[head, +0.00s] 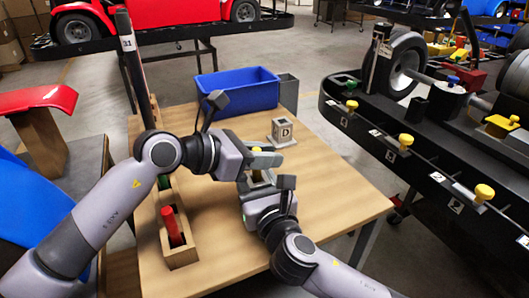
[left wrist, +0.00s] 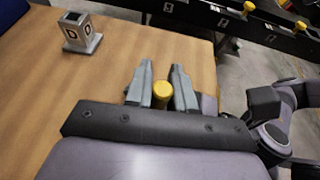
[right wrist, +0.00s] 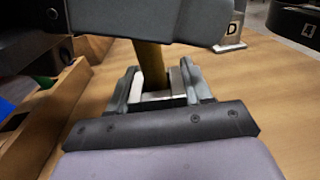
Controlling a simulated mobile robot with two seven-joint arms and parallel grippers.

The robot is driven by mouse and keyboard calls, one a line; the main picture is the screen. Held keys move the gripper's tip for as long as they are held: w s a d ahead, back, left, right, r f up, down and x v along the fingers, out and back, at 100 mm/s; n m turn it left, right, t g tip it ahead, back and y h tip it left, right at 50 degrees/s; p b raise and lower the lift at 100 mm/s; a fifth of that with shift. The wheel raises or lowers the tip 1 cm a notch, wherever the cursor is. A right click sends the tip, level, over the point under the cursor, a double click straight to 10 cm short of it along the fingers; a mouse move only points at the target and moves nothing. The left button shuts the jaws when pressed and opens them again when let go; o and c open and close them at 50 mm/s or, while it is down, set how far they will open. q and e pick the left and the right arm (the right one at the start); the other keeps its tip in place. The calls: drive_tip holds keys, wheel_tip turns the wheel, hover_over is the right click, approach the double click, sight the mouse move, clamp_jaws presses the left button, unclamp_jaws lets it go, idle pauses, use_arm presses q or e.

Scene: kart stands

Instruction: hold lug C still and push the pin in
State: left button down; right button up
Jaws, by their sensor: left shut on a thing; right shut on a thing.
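The yellow pin (left wrist: 162,88) shows as a round head between the fingertips of my left gripper (left wrist: 160,88), which is shut on it. In the right wrist view the yellow pin shaft (right wrist: 151,62) runs down from the left gripper's finger toward a light grey block. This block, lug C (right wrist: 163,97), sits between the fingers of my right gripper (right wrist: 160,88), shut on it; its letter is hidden. In the head view the left gripper (head: 265,160) is just above the right gripper (head: 262,190). How deep the pin sits in the lug is hidden.
Lug D (head: 283,132) stands apart on the wooden table (head: 330,185). A blue bin (head: 238,92) is at the back. A wooden tray (head: 183,255) with a red piece (head: 172,226) lies at the left. A black kart stand (head: 420,170) with yellow knobs is at the right.

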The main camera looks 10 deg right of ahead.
use_arm(q)
drive_tip(key=c, duration=0.9)
unclamp_jaws()
drive_tip(key=v, duration=1.2)
drive_tip(key=shift+r, duration=0.1)
use_arm(e)
drive_tip(key=o, duration=1.3)
drive_tip(key=shift+o, duration=0.2)
